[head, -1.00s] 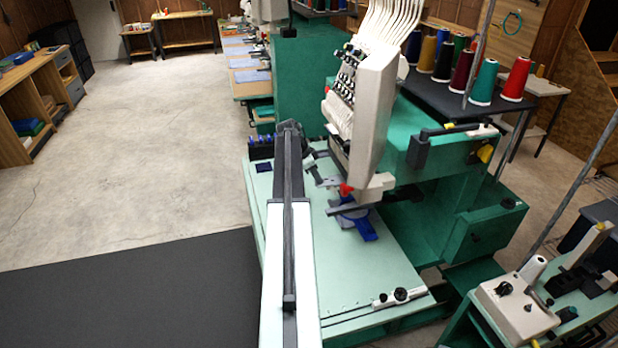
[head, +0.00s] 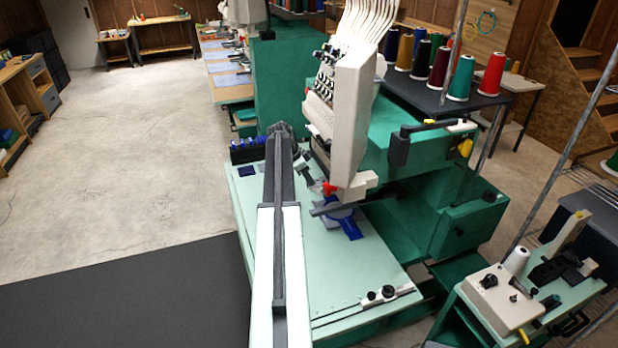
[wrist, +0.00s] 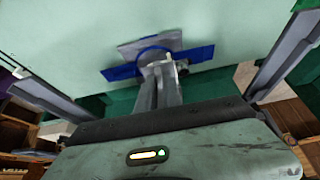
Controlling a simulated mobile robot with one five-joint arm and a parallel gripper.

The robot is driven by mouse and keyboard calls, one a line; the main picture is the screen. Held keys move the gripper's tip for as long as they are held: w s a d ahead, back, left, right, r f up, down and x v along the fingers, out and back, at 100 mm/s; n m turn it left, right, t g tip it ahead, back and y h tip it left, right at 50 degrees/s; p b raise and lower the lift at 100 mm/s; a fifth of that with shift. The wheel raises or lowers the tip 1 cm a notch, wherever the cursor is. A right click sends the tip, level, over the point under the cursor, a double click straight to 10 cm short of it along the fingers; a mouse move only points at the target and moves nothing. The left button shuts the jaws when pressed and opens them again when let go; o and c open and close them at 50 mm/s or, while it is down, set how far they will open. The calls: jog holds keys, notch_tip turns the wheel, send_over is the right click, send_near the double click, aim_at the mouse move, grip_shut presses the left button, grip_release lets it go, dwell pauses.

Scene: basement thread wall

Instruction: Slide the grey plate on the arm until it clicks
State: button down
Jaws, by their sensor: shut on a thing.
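The grey plate (wrist: 133,46) shows in the wrist view beyond my fingertips, with a blue bar and a blue curved rim against it. My gripper (wrist: 165,70) has its fingers close together at the plate's near edge, shut on it; the contact is partly hidden by the fingers. In the head view my gripper (head: 318,182) is beside the red-tipped foot of the sewing head. The machine's dark arm (head: 372,199) juts left beneath the head. The blue part (head: 349,228) shows just under it. How the plate sits on the arm cannot be told.
The pale green table (head: 370,275) is mostly bare in front of the machine. The white sewing head (head: 342,125) stands close above the work area. A rack of blue pieces (head: 262,146) stands at the table's far left. A smaller machine (head: 500,300) is at right.

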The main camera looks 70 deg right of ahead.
jog(key=shift+s+d, duration=0.15)
jog(key=shift+s+d, duration=0.25)
jog(key=shift+s, duration=0.05)
dwell(0.3)
jog(key=c, duration=1.4)
grip_release()
jog(key=shift+c, duration=0.2)
jog(key=p+v, duration=0.7)
jog(key=v, duration=0.1)
jog(key=shift+f, duration=0.1)
